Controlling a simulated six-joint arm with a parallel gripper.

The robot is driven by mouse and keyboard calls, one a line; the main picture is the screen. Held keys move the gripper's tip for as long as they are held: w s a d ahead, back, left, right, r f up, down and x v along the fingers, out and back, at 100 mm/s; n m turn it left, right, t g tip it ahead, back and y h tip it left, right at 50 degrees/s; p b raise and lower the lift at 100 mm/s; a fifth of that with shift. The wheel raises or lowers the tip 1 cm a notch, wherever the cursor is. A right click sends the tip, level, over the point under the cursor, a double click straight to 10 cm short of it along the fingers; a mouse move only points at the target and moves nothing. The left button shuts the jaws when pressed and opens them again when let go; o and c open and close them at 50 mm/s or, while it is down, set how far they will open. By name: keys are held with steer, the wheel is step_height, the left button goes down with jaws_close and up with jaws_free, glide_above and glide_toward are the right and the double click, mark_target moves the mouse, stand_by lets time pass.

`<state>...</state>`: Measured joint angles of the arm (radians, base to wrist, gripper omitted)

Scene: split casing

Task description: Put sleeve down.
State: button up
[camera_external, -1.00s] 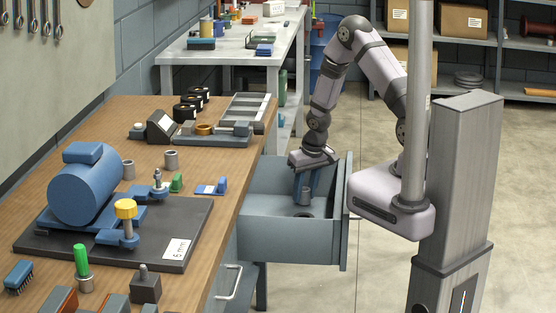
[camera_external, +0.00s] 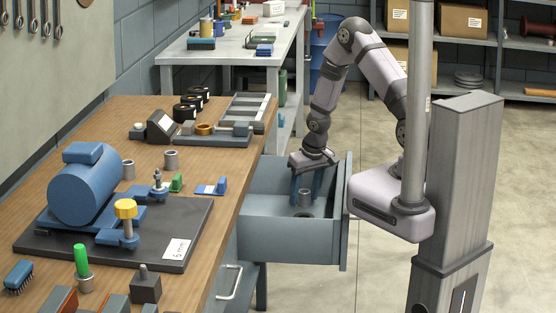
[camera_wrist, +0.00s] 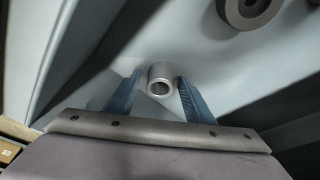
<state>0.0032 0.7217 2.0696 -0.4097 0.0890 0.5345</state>
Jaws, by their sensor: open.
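The sleeve (camera_external: 305,198) is a short grey metal tube standing upright inside the open drawer (camera_external: 290,240). In the wrist view the sleeve (camera_wrist: 161,79) lies between the two blue fingers, its open end facing the camera. My gripper (camera_external: 306,196) reaches down into the drawer with its fingers around the sleeve. In the wrist view my gripper (camera_wrist: 160,92) is open, with the fingers spread to either side of the sleeve. The sleeve's lower end is hidden, so its contact with the drawer floor cannot be told for sure.
A dark ring-shaped part (camera_wrist: 250,8) lies in the drawer near the sleeve. The drawer walls stand close around my gripper.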

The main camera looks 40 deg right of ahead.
steer(key=p+v, duration=0.2)
steer(key=v, duration=1)
steer(key=s+r+g, duration=0.1)
steer(key=s+r, duration=0.2)
steer(key=s, duration=0.5)
steer(key=s+r+n+g, duration=0.1)
steer(key=s+r+g, duration=0.1)
steer(key=s, duration=0.7)
steer(key=shift+s+a+r+n, duration=0.3)
steer(key=shift+r, duration=0.45)
step_height(320, 180, up, 5)
steer(key=p, duration=0.5)
steer(key=shift+o, duration=0.4)
steer(key=shift+f, duration=0.1)
